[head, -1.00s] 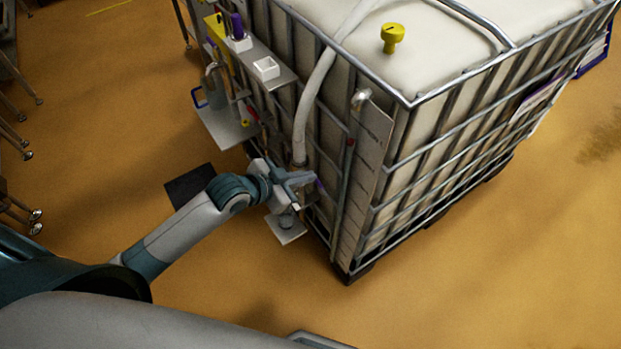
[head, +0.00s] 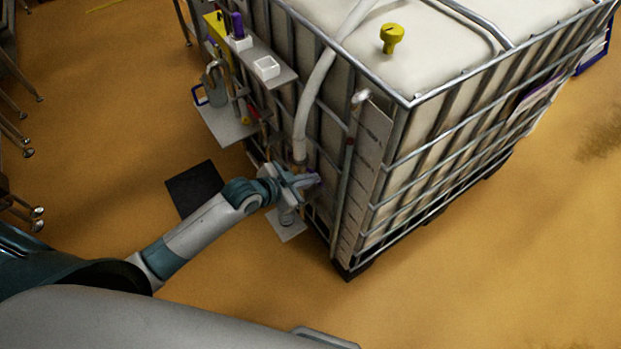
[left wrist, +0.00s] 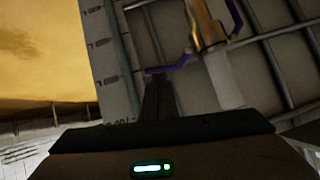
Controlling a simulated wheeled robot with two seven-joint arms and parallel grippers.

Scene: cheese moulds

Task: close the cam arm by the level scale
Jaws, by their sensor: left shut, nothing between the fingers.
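The level scale (left wrist: 102,55) is a pale strip with dark ticks; in the head view it stands upright at the tank's near corner (head: 366,165). To its right in the left wrist view is a metal coupling (left wrist: 205,25). A purple cam arm (left wrist: 172,68) sticks out from the coupling towards the scale; a second purple cam arm (left wrist: 237,18) is on the far side. My left gripper (left wrist: 158,90) is shut and empty, its fingertips right at the scale-side cam arm; contact cannot be told. In the head view my left gripper (head: 312,180) largely hides the coupling.
The caged white tank (head: 450,110) fills the right. A pale hose (head: 315,95) runs down to the coupling area. A shelf (head: 228,122) with a padlock-like grey item and tools hangs on the cage left of it. A small plate (head: 290,228) sits below my gripper.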

